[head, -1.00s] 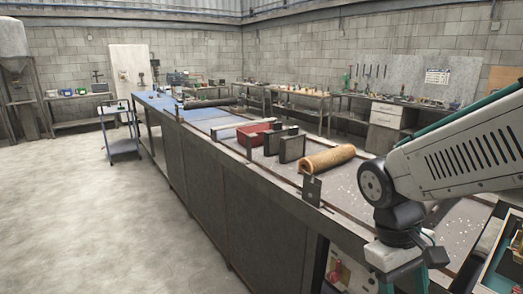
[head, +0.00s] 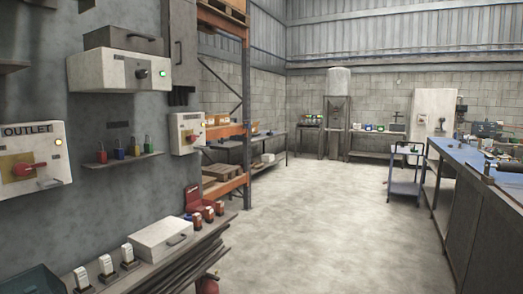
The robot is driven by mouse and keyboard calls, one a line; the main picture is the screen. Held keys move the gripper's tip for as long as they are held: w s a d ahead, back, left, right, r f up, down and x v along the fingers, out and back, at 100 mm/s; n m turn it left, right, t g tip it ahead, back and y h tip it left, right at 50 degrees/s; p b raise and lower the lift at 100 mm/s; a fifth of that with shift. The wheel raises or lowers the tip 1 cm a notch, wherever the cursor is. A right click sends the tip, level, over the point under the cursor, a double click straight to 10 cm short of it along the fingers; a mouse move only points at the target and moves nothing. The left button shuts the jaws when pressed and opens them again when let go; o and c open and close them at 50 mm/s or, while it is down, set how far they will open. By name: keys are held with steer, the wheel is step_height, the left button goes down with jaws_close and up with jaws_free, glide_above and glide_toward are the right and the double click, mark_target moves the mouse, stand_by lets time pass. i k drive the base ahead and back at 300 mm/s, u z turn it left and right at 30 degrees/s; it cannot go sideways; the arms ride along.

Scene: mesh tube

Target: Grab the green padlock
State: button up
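The green padlock (head: 148,147) stands at the right end of a row of small coloured padlocks on a narrow wall shelf (head: 122,160) at the left. A yellow padlock (head: 135,150), a blue padlock (head: 119,153) and a red padlock (head: 102,156) stand to its left. The padlocks are small in this view, with thin shackles upward. My gripper and arm are not in view.
An OUTLET switch box (head: 35,160) is left of the shelf, and another switch box (head: 187,132) is right of it. Below is a bench with a grey box (head: 150,242) and several white-topped items. The concrete floor (head: 310,220) to the right is clear.

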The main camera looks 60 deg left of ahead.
mark_target(148, 147)
steer(key=u, duration=2.35)
steer(key=i, duration=1.55)
steer(key=u, duration=0.2)
